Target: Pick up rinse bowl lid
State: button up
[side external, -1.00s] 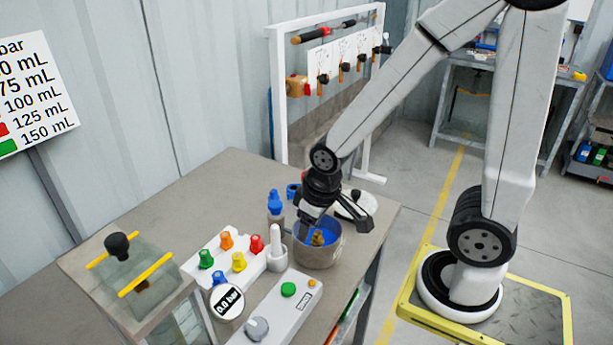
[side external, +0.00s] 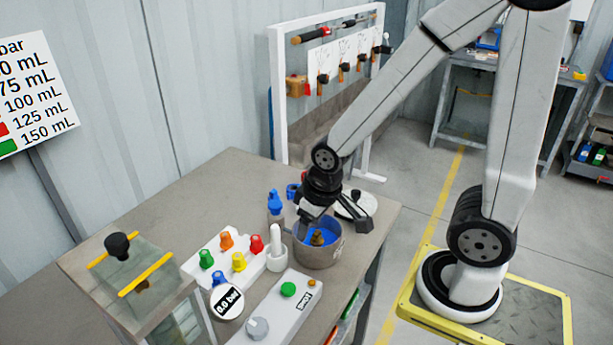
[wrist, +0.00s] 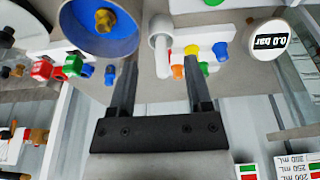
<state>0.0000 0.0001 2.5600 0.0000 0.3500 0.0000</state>
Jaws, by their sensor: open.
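The rinse bowl lid (side external: 366,204) is a pale round disc, apparently lying on the table behind and right of the bowl; my gripper partly hides it in the side view. The rinse bowl (side external: 318,255) is grey with a blue inside, and a brass-coloured part (side external: 317,238) sits in it. My gripper (side external: 331,224) is above the bowl, close to the lid, with its fingers spread. The bowl's blue inside (wrist: 75,20) and the brass part (wrist: 104,20) show at upper left there.
A blue bottle (side external: 275,203) and a white pestle in a cup (side external: 277,255) stand left of the bowl. A rack of coloured knobs (side external: 238,252), a gauge (side external: 226,303) and a control box (side external: 275,312) fill the front. The table's back left is clear.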

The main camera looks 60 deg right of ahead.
jog(key=shift+o, duration=0.7)
jog(key=d+f+n+g+h, duration=0.1)
jog(key=d+n, duration=0.1)
jog(key=d, duration=0.2)
jog(key=d+f+n+g+h, duration=0.1)
jog(key=d+n+g+h, duration=0.1)
jog(key=d+n, duration=0.1)
jog(key=s+d+f+n+g+h, duration=0.1)
jog(key=d+f+n+g+h, duration=0.1)
jog(key=d, duration=0.3)
jog(key=shift+s, duration=0.1)
jog(key=w+d+n+g+h, duration=0.1)
jog(key=w+d+n+h, duration=0.2)
jog(key=d+n+h, duration=0.5)
jog(key=d, duration=0.5)
jog(key=shift+w, duration=0.4)
jog(key=shift+f, duration=0.2)
